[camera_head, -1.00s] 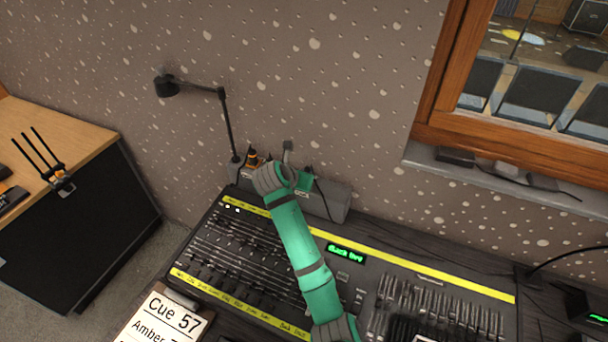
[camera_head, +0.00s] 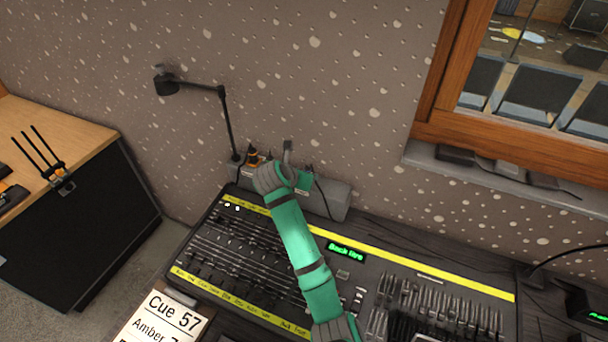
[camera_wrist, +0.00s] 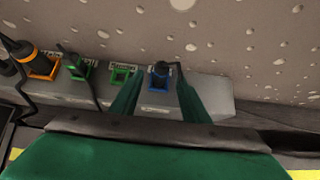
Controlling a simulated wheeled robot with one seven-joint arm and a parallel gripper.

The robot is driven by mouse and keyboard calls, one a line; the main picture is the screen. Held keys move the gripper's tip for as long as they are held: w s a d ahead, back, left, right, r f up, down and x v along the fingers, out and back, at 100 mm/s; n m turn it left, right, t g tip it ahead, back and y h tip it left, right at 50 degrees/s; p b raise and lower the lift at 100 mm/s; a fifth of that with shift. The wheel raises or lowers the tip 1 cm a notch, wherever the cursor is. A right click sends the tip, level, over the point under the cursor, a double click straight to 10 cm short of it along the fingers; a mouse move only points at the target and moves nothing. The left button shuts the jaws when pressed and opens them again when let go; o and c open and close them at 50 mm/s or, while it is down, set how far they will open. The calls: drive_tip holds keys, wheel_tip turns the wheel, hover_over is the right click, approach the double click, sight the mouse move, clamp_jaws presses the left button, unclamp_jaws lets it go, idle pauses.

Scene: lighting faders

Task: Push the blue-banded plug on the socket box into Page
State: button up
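The grey socket box (camera_head: 338,197) sits against the wall behind the console. In the wrist view its front (camera_wrist: 215,93) shows several coloured sockets. A dark plug (camera_wrist: 162,68) stands at the blue-framed socket (camera_wrist: 157,83), the rightmost one. I cannot tell how deep it sits or make out the band on it. My gripper (camera_wrist: 161,72) has one green finger on each side of this plug, with narrow gaps visible, so it looks open around it. In the head view my gripper (camera_head: 307,172) is at the box, its fingertips mostly hidden. The label wording is too small to read.
Left of the blue socket are an empty-looking green socket (camera_wrist: 121,74), a green one with a cable (camera_wrist: 78,68), and an orange-banded plug (camera_wrist: 24,52). A desk lamp (camera_head: 228,125) stands at the box's left end. The fader console (camera_head: 235,245) lies below my arm.

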drive_tip(key=v, duration=1.1)
